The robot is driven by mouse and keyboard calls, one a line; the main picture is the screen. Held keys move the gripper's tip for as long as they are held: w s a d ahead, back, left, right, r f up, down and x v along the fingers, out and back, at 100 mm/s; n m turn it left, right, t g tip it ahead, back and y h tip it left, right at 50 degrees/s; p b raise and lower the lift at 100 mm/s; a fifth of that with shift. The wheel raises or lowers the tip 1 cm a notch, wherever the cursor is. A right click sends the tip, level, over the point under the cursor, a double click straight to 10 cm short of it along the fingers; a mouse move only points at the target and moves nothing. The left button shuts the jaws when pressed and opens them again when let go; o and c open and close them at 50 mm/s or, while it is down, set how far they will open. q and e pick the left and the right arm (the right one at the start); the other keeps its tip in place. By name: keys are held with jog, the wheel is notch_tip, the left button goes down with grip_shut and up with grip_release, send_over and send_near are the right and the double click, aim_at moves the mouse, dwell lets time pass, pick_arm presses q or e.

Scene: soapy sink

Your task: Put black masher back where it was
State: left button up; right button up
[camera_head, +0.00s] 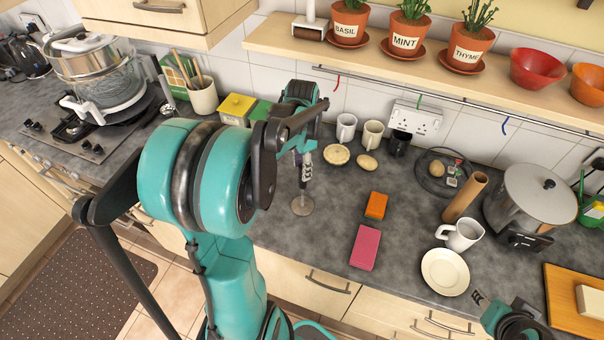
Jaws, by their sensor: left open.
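The masher (303,204) shows as a round grey disc with a thin upright shaft, directly below my left gripper (304,165). The top of its handle is hidden by the gripper and arm. My left gripper is open, with its fingers at the masher's upper part. I cannot tell whether they touch it, or whether the disc rests on the counter. Part of my right arm's end (500,318) shows at the bottom right; its fingers are not clear.
A wall rail (455,99) carries red (336,84), green (419,101) and blue (504,124) hooks. Mugs (372,134), an orange sponge (376,205), a pink block (365,247), a plate (445,272) and a large pot (535,195) stand on the counter. Clear counter lies around the disc.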

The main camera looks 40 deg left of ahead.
pick_arm(q)
notch_tip(320, 180, up, 5)
jog(key=shift+r+p, duration=0.2)
jog(key=shift+p, duration=0.1)
jog(key=shift+d+r, duration=0.25)
jog(key=s+d+n+t, duration=0.2)
jog(key=s+d+t, duration=0.1)
jog(key=d, duration=0.6)
jog(key=s+d+r+n+t, duration=0.1)
jog(key=s+d+n+t, duration=0.2)
jog(key=d, duration=0.6)
jog(key=shift+s+d+t, duration=0.25)
jog(key=shift+s+t, duration=0.35)
jog(key=shift+s, duration=0.4)
